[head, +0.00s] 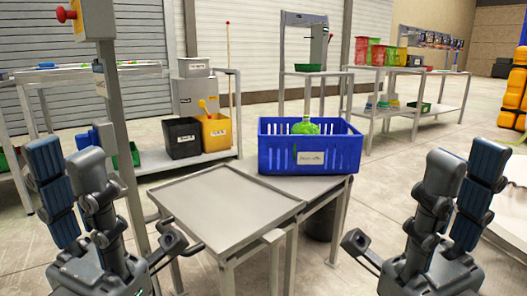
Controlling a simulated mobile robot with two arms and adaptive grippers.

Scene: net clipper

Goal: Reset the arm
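My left gripper (118,197) is at the lower left in the head view, with two fingers pointing up and the opposing finger spread to the right. It is open and empty. My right gripper (410,202) is at the lower right, with two fingers up and the opposing finger spread to the left. It is also open and empty. Neither gripper touches the table between them. A blue crate (280,152) with a white label and a green item (307,126) in it stands on the table's far part.
A bare grey metal table (225,200) stands between my grippers. A grey post with a red button (62,15) rises close behind my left gripper. Shelving with a black bin (182,138) and a yellow bin (216,134) stands behind. Floor (385,190) is clear right of the table.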

